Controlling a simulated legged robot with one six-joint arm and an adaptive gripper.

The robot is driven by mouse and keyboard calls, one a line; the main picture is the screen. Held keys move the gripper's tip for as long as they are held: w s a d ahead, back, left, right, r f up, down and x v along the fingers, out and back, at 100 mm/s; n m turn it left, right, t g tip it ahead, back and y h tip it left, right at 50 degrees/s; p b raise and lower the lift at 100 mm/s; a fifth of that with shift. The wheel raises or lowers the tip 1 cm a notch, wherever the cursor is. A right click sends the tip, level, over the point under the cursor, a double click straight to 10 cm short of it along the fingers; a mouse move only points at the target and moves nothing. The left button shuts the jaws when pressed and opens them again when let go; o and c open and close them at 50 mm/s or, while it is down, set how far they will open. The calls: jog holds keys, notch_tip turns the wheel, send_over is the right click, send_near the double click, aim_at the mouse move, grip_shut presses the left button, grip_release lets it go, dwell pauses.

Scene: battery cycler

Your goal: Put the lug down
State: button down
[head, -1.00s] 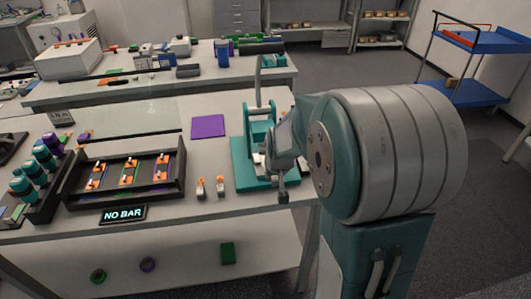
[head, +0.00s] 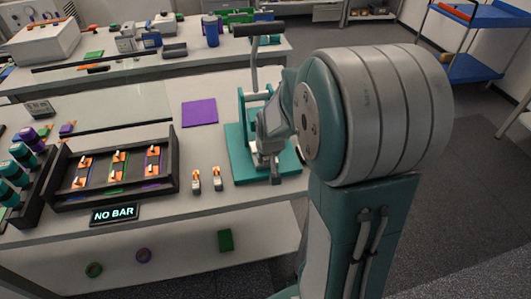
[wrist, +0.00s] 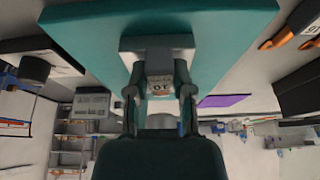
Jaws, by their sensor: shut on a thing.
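My gripper (wrist: 159,100) is shut on a small pale piece marked with dark characters, which I take to be the lug (wrist: 159,86). One finger is on each side of it. Behind the lug is a grey block (wrist: 150,43) on the teal base plate (wrist: 220,22); I cannot tell whether the lug touches the block. In the head view my gripper (head: 272,168) is low over the teal press base (head: 238,158), in front of the press frame and its upright lever (head: 254,60). The lug is hidden there.
Two small orange-and-white lugs (head: 216,179) stand left of the press. A black tray (head: 62,205) holds several orange-ended pieces, with a "NO BAR" sign (head: 114,214) before it. A purple mat (head: 199,112) lies behind. The table front between sign and press is mostly clear.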

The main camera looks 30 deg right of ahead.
jog(key=shift+c, duration=2.4)
grip_release()
jog(key=shift+w+a+r, duration=0.1)
jog(key=shift+d, duration=0.4)
jog(key=v, duration=1.2)
jog(key=s+a+r+n+t+y, duration=0.1)
jog(key=s+a+r+n, duration=0.2)
jog(key=s+a, duration=0.8)
jog(key=s+r, duration=0.1)
jog(key=s, duration=0.2)
jog(key=shift+s+a+r, duration=0.35)
jog(key=shift+s+a, duration=0.05)
